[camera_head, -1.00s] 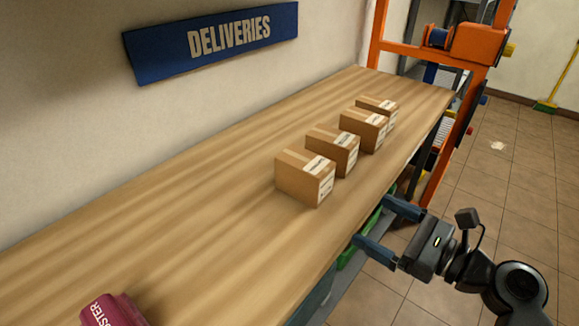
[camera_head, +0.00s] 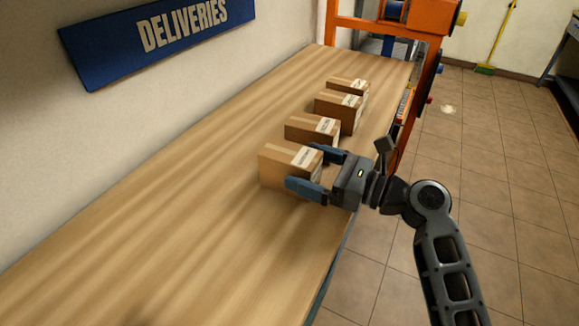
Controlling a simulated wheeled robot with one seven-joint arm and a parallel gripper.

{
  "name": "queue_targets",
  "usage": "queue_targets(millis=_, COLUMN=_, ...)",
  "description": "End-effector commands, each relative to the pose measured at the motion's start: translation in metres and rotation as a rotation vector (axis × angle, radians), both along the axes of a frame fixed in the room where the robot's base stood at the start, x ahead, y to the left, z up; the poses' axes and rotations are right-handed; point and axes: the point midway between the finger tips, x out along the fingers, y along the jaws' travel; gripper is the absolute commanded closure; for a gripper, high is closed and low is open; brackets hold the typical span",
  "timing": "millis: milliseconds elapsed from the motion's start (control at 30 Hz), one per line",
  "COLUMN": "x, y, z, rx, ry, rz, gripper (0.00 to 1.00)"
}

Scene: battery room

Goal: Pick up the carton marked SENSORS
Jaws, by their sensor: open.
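Several brown cartons stand in a row on a wooden table: the nearest carton (camera_head: 273,165), a second carton (camera_head: 303,129), a third carton (camera_head: 332,103) and the farthest carton (camera_head: 345,84). My gripper (camera_head: 302,167) is open at the nearest carton. One blue finger shows at its far side and the other in front of its near side, partly hiding it. I cannot tell whether the fingers touch it.
The wooden table (camera_head: 190,205) is clear in front of the cartons and to their left. A blue DELIVERIES sign (camera_head: 160,38) hangs on the wall. An orange frame (camera_head: 400,22) stands at the table's far end. Tiled floor (camera_head: 500,160) is open at the right.

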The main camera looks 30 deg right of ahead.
Motion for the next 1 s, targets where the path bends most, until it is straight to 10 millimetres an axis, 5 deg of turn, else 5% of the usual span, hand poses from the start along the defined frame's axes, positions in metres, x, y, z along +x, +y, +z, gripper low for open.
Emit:
queue_targets(millis=200, x=0.023, y=0.016, z=0.0, rx=-0.001, ry=-0.002, rz=0.0, gripper=0.02)
queue_targets(millis=433, x=0.024, y=0.017, z=-0.001, rx=-0.001, ry=-0.001, rz=-0.001, gripper=0.03)
queue_targets(millis=1000, x=0.024, y=0.017, z=-0.001, rx=-0.001, ry=-0.001, rz=-0.001, gripper=0.58)
